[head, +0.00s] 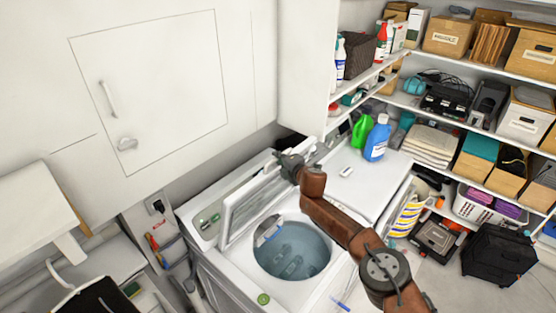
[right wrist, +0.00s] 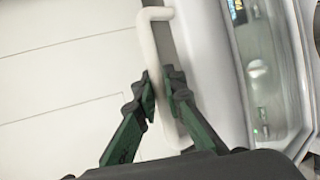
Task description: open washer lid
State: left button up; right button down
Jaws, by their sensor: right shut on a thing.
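The washer (head: 335,275) is a white top-loader in the middle of the head view. Its lid (head: 232,212), a white frame with a glassy pane, stands tilted up along the left side of the opening. The grey-blue drum (head: 290,250) shows below it. My right gripper (head: 288,160) is at the upper far corner of the lid, with my arm reaching across the washer. In the right wrist view, my right gripper (right wrist: 163,92) is shut on a white bent handle bar (right wrist: 152,45). My left gripper is not in view.
A green bottle (head: 361,133) and a blue bottle (head: 377,138) stand on the white surface right of the washer. Shelves (head: 470,122) with boxes fill the right side. A white wall cabinet (head: 150,90) is at the left. A black case (head: 497,255) stands on the floor.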

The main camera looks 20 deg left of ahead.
jog(key=shift+s+a+f, duration=0.2)
jog(key=shift+a, duration=0.15)
jog(key=c, duration=2.3)
grip_release()
jog(key=shift+r, duration=0.1)
jog(key=shift+o, duration=0.2)
jog(key=shift+w+d+r, duration=0.1)
jog(key=shift+w+d, duration=0.1)
jog(key=shift+s+d+f, duration=0.3)
jog(key=shift+d, duration=0.05)
jog(key=r+v, duration=0.1)
jog(key=v, duration=1)
jog(key=shift+a, duration=0.2)
jog(key=shift+s, duration=0.1)
jog(key=shift+c, duration=0.6)
